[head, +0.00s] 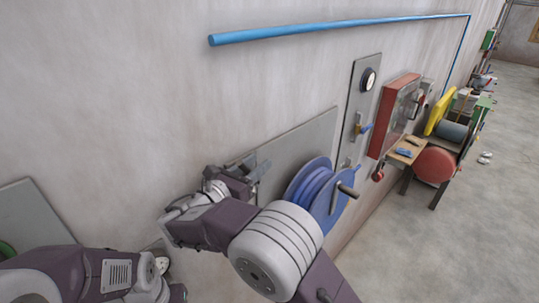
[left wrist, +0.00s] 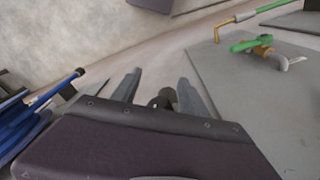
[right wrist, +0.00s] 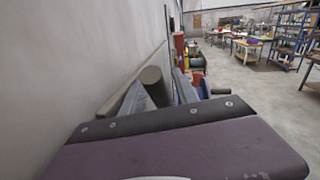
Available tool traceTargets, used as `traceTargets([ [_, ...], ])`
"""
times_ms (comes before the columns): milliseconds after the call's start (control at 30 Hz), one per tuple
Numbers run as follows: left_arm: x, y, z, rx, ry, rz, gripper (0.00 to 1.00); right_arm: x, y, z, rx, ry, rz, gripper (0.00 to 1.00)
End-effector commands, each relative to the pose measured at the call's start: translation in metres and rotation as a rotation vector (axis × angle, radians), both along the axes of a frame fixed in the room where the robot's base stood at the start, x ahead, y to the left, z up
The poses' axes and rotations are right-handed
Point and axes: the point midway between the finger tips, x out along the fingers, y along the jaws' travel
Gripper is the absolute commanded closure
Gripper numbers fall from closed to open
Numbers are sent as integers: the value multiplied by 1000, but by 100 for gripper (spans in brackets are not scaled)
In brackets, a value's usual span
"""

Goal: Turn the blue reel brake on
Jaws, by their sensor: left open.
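The blue reel (head: 313,190) is on a grey wall panel, with a dark crank handle (head: 347,190) sticking out. My right gripper (head: 256,170) is just left of the reel, close to the panel. In the right wrist view its fingers (right wrist: 158,92) stand apart, with a dark cylindrical end (right wrist: 151,76) between them; I cannot tell whether they touch it. The brake cannot be made out surely. My left gripper (left wrist: 158,85) is open; a dark round end (left wrist: 164,98) shows between its fingers.
A green-handled valve (left wrist: 255,43) is on a grey panel (left wrist: 250,90). A blue pipe (head: 330,28) runs above the reel. A gauge panel (head: 357,100) and a red box (head: 393,115) are right of it.

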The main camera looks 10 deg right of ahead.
Motion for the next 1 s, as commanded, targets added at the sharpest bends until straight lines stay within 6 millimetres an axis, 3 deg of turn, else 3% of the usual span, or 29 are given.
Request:
traceTargets([
  [267,0,0,0,0,1,0,48,-1,1,0,0,0,1,66],
  [400,0,0,0,0,1,0,48,-1,1,0,0,0,1,100],
  [1000,0,0,0,0,0,0,48,0,0,-1,0,3,-2,100],
])
